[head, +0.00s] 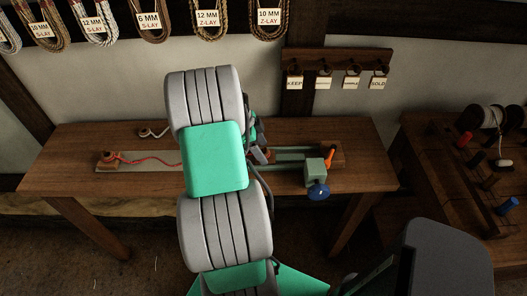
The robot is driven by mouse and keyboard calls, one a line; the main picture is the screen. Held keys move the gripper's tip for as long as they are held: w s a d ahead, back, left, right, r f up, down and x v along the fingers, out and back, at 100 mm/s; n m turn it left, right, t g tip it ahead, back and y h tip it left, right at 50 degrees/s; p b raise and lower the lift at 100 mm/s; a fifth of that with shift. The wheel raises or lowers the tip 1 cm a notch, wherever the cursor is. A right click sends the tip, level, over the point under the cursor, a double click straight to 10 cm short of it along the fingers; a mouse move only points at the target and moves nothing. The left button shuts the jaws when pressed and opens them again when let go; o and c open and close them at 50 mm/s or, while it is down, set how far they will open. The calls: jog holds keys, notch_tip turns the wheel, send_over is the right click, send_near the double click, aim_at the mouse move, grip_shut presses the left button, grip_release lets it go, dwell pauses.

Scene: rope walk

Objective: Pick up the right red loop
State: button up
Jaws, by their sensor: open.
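A red cord (150,160) runs along a pale strip on the wooden bench (60,180). Its left end curls at a small wooden block (108,164). To the right it passes behind my arm, so its right end and any right red loop are hidden. My gripper (259,154) is low over the bench, just right of my arm's links. Only a small part of it shows, and it is open. I cannot tell whether anything lies between its fingers.
A pale cord (154,132) lies at the bench's back. A green clamp block (315,172) with an orange lever (329,158) and blue knob (318,191) stands right of my gripper. Labelled hooks (323,82) hang behind. A second bench (440,150) holds spools at right.

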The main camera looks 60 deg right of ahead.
jog(key=shift+c, duration=0.4)
jog(key=c, duration=1)
notch_tip(320, 180, up, 10)
jog(key=shift+b, duration=0.35)
jog(key=shift+r, duration=0.1)
